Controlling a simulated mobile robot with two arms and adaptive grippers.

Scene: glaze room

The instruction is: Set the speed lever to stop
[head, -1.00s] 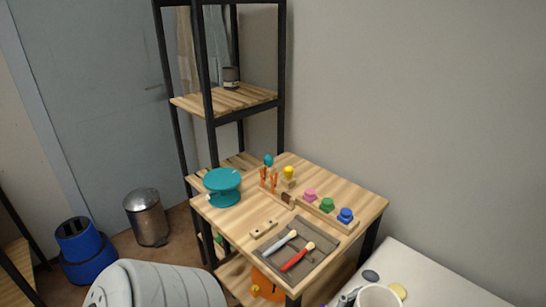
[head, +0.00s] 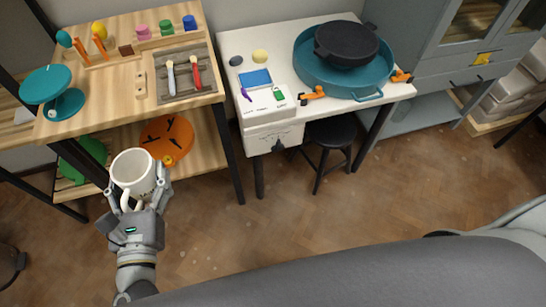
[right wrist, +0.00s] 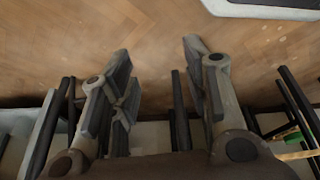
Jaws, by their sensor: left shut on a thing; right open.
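The speed lever (head: 278,146) is a small dark handle on the white front panel (head: 258,140) of the white wheel table. It sits below a printed scale, near the middle of the panel; the scale's marks are too small to read. My left gripper (head: 137,188) is shut on a white mug (head: 130,167), held upright in front of the wooden shelf unit, left of and apart from the lever. My right gripper (right wrist: 157,50) is open and empty in the right wrist view, above the floor. It is not visible in the head view.
A teal basin (head: 308,77) with a dark wheel head (head: 345,45) covers the right of the table. Orange clamps (head: 313,96) sit at its rim. A black stool (head: 330,133) stands beneath. The wooden bench (head: 120,90) holds tools. Floor (head: 300,220) ahead is clear.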

